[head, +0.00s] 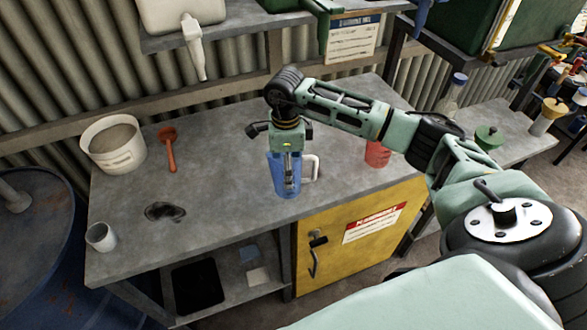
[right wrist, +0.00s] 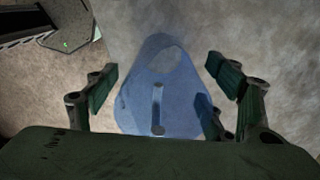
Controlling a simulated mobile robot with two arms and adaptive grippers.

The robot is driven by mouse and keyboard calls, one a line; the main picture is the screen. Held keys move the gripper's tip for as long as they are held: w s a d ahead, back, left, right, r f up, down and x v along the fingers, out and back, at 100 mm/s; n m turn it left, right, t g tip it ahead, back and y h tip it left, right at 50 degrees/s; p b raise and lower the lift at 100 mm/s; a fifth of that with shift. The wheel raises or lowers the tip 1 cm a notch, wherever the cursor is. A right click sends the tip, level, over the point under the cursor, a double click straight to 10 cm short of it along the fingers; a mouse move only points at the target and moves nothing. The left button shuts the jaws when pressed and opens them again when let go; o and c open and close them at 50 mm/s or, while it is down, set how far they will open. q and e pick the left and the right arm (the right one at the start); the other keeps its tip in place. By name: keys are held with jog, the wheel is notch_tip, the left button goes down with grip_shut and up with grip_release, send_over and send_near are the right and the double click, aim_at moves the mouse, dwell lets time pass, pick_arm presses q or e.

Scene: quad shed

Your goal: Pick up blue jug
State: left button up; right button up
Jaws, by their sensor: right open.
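In the right wrist view the blue jug (right wrist: 160,95) lies between the two open fingers of my right gripper (right wrist: 162,95). A gap shows between the left finger and the jug; the right finger is close to the jug's side. My left gripper is not in view.
A red container (head: 377,153) stands right of the jug. A yellow cabinet (head: 355,230) is under the bench.

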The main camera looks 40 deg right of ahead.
jog(key=c, duration=1.2)
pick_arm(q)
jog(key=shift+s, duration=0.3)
pick_arm(e)
jog(key=shift+c, duration=0.2)
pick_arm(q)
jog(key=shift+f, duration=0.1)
pick_arm(e)
jog(key=shift+r, duration=0.1)
